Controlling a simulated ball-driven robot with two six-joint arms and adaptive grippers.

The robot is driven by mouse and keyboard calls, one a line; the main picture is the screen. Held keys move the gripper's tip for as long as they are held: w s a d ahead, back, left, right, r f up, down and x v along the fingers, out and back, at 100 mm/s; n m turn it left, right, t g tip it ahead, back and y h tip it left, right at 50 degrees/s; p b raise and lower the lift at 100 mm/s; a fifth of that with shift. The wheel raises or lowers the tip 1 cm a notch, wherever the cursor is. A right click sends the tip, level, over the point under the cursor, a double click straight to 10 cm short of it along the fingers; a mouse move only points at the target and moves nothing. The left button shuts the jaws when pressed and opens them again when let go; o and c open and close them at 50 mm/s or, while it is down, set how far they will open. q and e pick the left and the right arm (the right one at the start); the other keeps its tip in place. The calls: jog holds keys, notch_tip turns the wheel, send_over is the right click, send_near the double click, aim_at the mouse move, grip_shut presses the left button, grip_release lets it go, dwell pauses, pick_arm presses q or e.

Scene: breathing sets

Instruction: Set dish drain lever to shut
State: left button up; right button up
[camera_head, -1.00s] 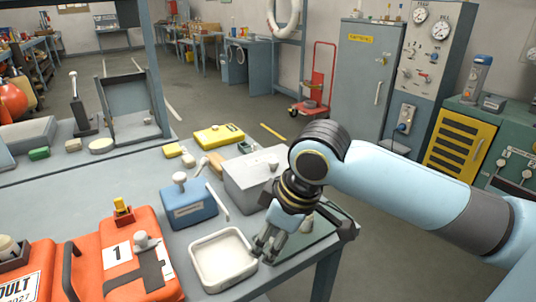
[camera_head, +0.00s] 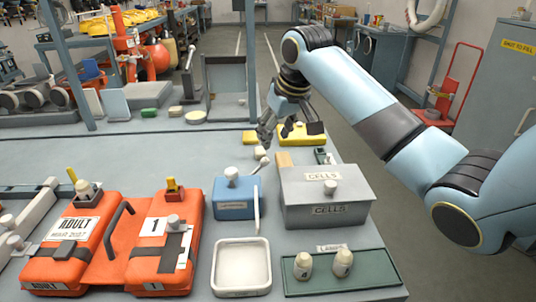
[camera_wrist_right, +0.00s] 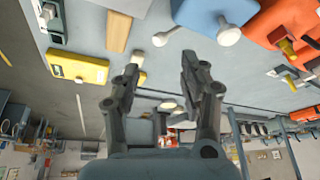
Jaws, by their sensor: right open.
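The white square dish (camera_head: 241,268) sits on the near bench, in front of the blue box (camera_head: 236,200). A thin white rod (camera_head: 257,212), which looks like the drain lever, stands up at the dish's back edge; I cannot tell its setting. My right gripper (camera_head: 266,137) is open and empty, above the back of the bench, well beyond the dish and rod. In the right wrist view its two fingers (camera_wrist_right: 160,75) are apart with nothing between them. The dish is not in that view. My left gripper is not in view.
The grey CELLS box (camera_head: 325,195) and green tray (camera_head: 340,272) with two small bottles stand right of the dish. Orange cases (camera_head: 110,255) lie to the left. A white-tipped rod (camera_head: 262,163) shows behind the blue box. A yellow box (camera_head: 302,134) lies near the gripper.

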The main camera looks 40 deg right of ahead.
send_over(266, 160)
jog(key=s, duration=0.2)
notch_tip(266, 160, down, 5)
jog(key=shift+r, duration=0.1)
jog(key=x, duration=0.3)
jog(key=shift+w+f, duration=0.1)
jog(key=shift+f, duration=0.25)
jog(key=shift+w+f, duration=0.15)
jog(key=shift+f, duration=0.2)
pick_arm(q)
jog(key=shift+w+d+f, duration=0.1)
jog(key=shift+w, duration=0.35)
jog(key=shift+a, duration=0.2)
pick_arm(e)
jog(key=shift+c, duration=0.3)
jog(key=shift+c, duration=1.3)
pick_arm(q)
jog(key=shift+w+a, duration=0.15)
pick_arm(e)
grip_shut()
